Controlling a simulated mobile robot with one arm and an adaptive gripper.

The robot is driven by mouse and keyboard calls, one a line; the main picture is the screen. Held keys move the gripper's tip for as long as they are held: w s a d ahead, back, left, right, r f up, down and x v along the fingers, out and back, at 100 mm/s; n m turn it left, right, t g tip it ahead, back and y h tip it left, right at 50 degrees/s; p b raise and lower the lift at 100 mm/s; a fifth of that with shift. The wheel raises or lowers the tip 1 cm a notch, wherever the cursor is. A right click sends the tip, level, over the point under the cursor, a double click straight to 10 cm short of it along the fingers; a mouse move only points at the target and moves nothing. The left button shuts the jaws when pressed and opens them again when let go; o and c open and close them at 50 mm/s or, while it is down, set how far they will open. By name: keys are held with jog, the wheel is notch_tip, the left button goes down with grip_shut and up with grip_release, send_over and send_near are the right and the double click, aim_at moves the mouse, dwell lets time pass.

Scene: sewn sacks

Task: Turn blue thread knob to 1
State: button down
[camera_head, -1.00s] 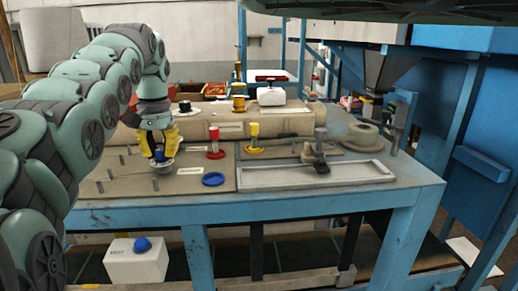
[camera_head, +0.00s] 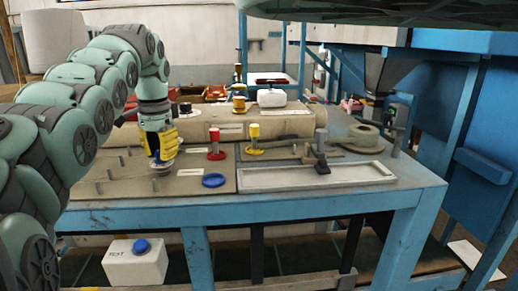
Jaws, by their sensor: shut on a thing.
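My gripper (camera_head: 160,163) has yellow fingers and points down over the left part of the blue bench. A pale disc lies just under the fingertips. A small white label (camera_head: 190,172) lies on the panel to the right of the knob.
A red knob (camera_head: 215,140) and a yellow knob (camera_head: 254,137) stand to the right of my gripper. Thin pegs stand at the left. A shallow grey tray (camera_head: 300,182) fills the bench's right front.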

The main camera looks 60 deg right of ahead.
jog(key=shift+w+d, duration=0.1)
jog(key=c, duration=0.8)
grip_release()
jog(key=shift+o, duration=0.2)
